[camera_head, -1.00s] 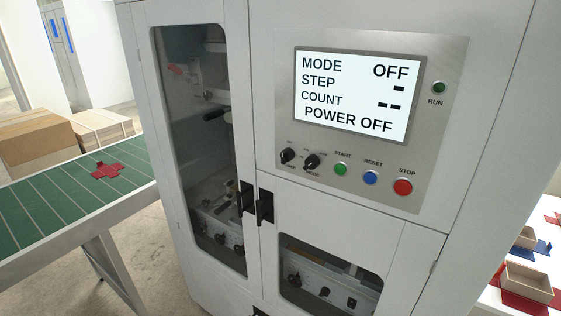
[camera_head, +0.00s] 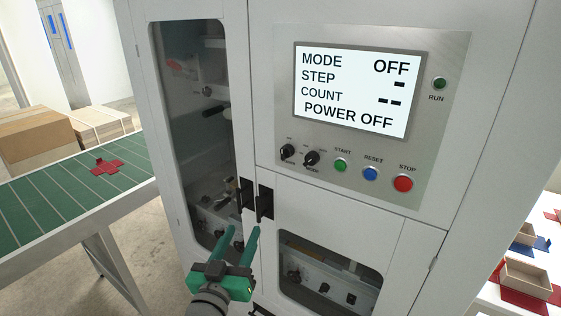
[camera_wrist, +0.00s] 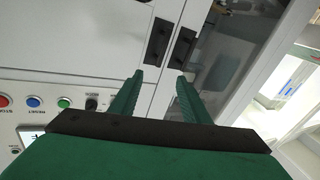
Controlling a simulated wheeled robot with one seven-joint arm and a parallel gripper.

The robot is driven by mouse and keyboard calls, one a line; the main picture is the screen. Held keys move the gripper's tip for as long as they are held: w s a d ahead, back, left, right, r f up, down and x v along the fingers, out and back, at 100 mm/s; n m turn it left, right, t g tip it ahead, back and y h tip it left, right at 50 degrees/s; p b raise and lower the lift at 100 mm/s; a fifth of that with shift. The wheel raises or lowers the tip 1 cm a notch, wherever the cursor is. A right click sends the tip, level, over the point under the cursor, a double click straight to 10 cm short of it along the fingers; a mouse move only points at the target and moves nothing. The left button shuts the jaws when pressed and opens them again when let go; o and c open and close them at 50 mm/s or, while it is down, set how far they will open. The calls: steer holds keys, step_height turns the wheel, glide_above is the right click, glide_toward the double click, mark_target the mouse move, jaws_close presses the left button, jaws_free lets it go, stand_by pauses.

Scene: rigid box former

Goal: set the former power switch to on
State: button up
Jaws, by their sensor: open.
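The former's power switch is the left black rotary knob (camera_head: 288,152) on the grey control panel, left of the MODE knob (camera_head: 311,158). The screen (camera_head: 350,90) reads MODE OFF and POWER OFF. My green gripper (camera_head: 241,236) is in front of the cabinet, below the door handles and well below the knobs. Its two fingers are apart with nothing between them. In the wrist view the open fingers (camera_wrist: 157,85) point toward the cabinet front, with the panel off to the left. One black knob (camera_wrist: 91,103) shows there, partly cut by my gripper body.
Two black door handles (camera_head: 256,199) stick out just above my fingertips. Green START (camera_head: 340,166), blue RESET (camera_head: 371,174) and red STOP (camera_head: 403,183) buttons sit right of the knobs. A green conveyor (camera_head: 60,205) stands at left, a table with box trays (camera_head: 527,272) at right.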

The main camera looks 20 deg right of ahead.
step_height(320, 180, up, 10)
steer(key=d+m+g+h, duration=0.2)
steer(key=m+h, duration=0.1)
steer(key=m, duration=0.1)
steer(key=m+g+h, duration=0.1)
steer(key=m+g, duration=0.1)
steer(key=m, duration=0.2)
glide_toward(283, 155)
steer(key=x, duration=0.9)
steer(key=shift+d, duration=0.1)
steer(key=c, duration=1)
steer(key=shift+c, duration=0.2)
